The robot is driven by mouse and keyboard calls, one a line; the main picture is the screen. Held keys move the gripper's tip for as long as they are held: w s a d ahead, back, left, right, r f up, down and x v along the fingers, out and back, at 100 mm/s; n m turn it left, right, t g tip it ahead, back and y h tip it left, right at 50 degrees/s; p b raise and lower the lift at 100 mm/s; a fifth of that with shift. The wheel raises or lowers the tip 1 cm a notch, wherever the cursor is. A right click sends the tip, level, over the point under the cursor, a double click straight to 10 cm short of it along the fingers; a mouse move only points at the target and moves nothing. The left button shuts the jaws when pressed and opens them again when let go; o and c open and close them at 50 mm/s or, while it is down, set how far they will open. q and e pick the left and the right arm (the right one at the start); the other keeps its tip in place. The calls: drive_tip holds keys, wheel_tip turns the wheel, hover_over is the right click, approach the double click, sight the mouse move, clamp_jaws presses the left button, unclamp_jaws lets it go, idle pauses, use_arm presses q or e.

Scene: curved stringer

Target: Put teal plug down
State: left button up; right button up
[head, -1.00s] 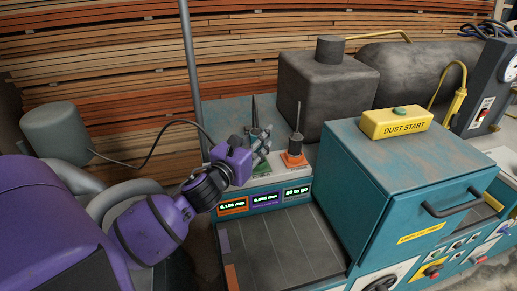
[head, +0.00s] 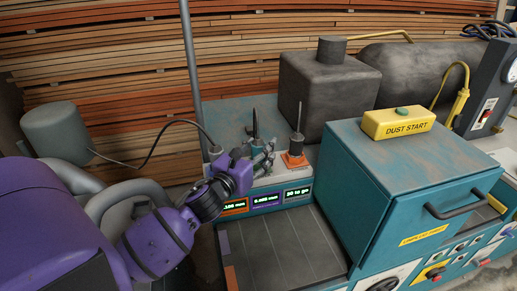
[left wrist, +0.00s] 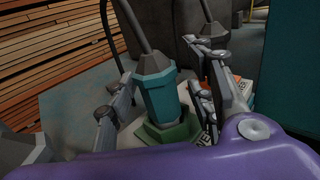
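The teal plug (head: 254,128) stands upright on the instrument box behind the displays. In the left wrist view, the teal plug (left wrist: 160,98), with its grey collar and thick cable, stands at a green square seat (left wrist: 170,135). My left gripper (head: 264,158) is just in front of it in the head view. In the left wrist view, its fingers (left wrist: 165,95) are apart on either side of the plug, with gaps visible, so it is open. The exact fit of plug and seat is partly hidden. My right gripper is not in view.
A grey plug on an orange seat (head: 295,152) stands just right of the teal plug. A dark plug (head: 215,147) with a cable stands to the left. The teal cabinet (head: 400,185) with the yellow DUST START box (head: 397,123) rises at the right.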

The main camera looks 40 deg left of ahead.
use_arm(q)
drive_tip(key=shift+r, duration=0.2)
drive_tip(key=shift+s+f, duration=0.1)
drive_tip(key=shift+s, duration=0.25)
drive_tip(key=s+b, duration=0.1)
drive_tip(key=s, duration=1)
drive_tip(key=shift+s+d, duration=0.15)
drive_tip(key=shift+d, duration=0.3)
